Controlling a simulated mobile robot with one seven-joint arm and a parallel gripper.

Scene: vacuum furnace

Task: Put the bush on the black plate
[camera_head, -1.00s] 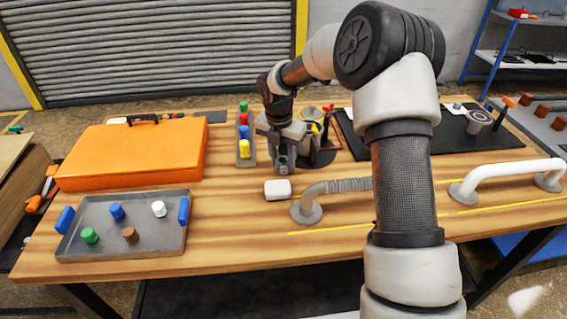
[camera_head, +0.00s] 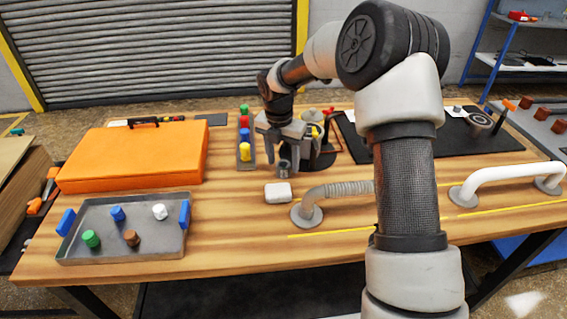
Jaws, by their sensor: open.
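The black plate (camera_head: 455,142) is most likely the flat black sheet at the right rear of the wooden table. A small grey round piece (camera_head: 480,121) stands on its right part; I cannot tell whether it is the bush. My gripper (camera_head: 284,172) points down over the middle of the table, left of the black plate. It is open. A small grey shape shows at its fingertips, and I cannot tell whether it is part of the fingers or a separate piece. My arm hides part of the black plate.
A white block (camera_head: 278,193) and a grey curved pipe (camera_head: 332,193) lie just in front of my gripper. A narrow tray (camera_head: 239,161) of coloured pieces is to its left. An orange case (camera_head: 130,160) and a grey tray (camera_head: 120,247) fill the left. A white handle (camera_head: 508,176) is at right.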

